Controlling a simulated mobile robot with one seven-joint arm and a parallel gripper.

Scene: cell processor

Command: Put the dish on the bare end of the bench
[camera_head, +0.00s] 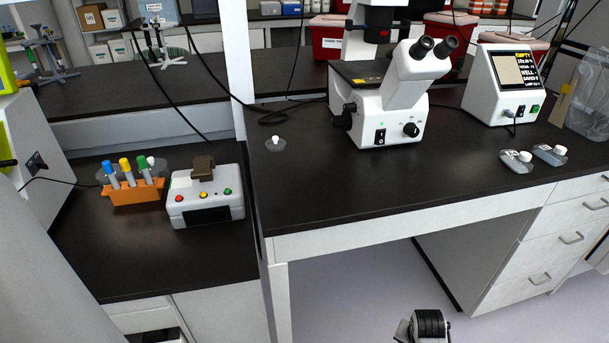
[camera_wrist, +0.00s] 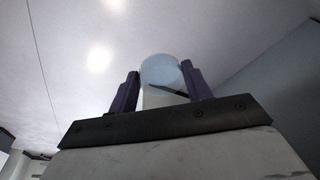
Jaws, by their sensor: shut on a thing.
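In the wrist view, my gripper (camera_wrist: 161,76) has its two purple fingers on either side of a round, pale translucent dish (camera_wrist: 160,66) and is shut on it. A pale surface fills the background there, and no bench top shows. In the head view, the dark bench (camera_head: 320,203) with the microscope has a wide clear area at its left front. Only a part of my arm shows at the bottom edge of the head view; the dish is not seen there.
A microscope (camera_head: 390,100) and a white display unit (camera_head: 503,88) stand on the bench. On the left bench are an orange tube rack (camera_head: 135,192) and a control box (camera_head: 205,195). Cables run behind.

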